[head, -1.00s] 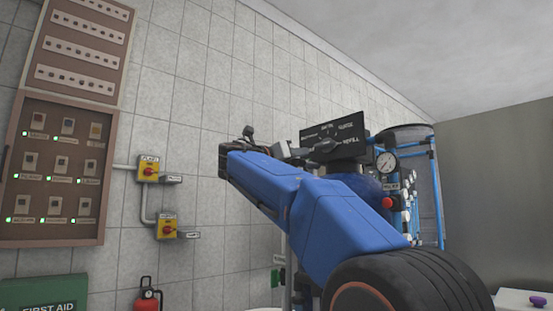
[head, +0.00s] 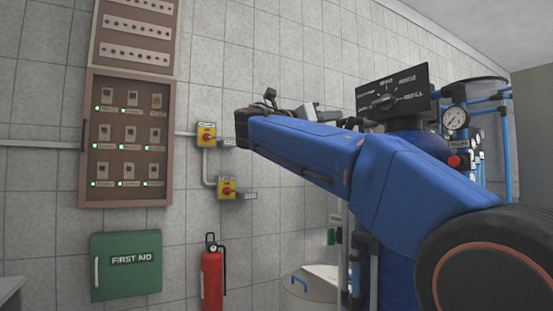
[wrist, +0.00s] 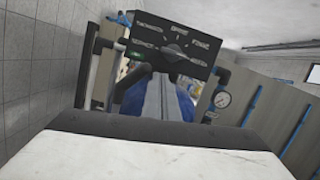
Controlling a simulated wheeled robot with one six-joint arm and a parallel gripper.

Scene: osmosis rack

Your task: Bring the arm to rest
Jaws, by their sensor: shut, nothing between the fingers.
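My blue arm (head: 400,180) rises from the lower right in the head view. It bends at its dark left end, in front of the tiled wall, and my gripper cannot be made out clearly there. In the wrist view my gripper (wrist: 163,84) appears as slim grey fingers lying together, shut and empty. A pale part of my wrist with a dark edge fills the bottom of that view. The fingers point toward a black dial panel (head: 393,88), which also shows at the top of the wrist view (wrist: 172,50). Whether they touch anything is unclear.
Behind the arm stands a rack with blue pipes (head: 507,150) and a pressure gauge (head: 454,118). On the wall are a switch cabinet (head: 130,195), yellow switches (head: 206,135) and a green first aid box (head: 126,267).

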